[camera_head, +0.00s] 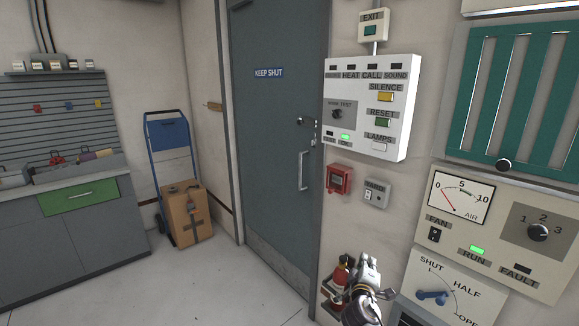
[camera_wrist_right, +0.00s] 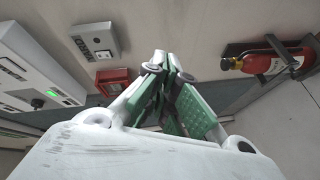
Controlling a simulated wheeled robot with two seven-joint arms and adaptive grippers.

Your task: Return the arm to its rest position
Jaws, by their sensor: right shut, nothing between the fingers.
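My right gripper (camera_head: 366,272) shows at the bottom of the head view, right of centre, in front of the lower wall. It is shut and empty. In the right wrist view its green-padded fingers (camera_wrist_right: 168,75) meet at the tips, with nothing between them. Part of my right arm below the gripper runs out of the bottom edge of the head view. My left gripper is in neither view.
A red fire extinguisher (camera_head: 340,272) hangs beside my right gripper; the wrist view shows it too (camera_wrist_right: 262,63). A white alarm panel (camera_head: 360,150), red call box (camera_head: 339,179) and fan panel (camera_head: 495,235) are on the wall. The floor (camera_head: 215,290) before the grey door (camera_head: 275,130) is clear.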

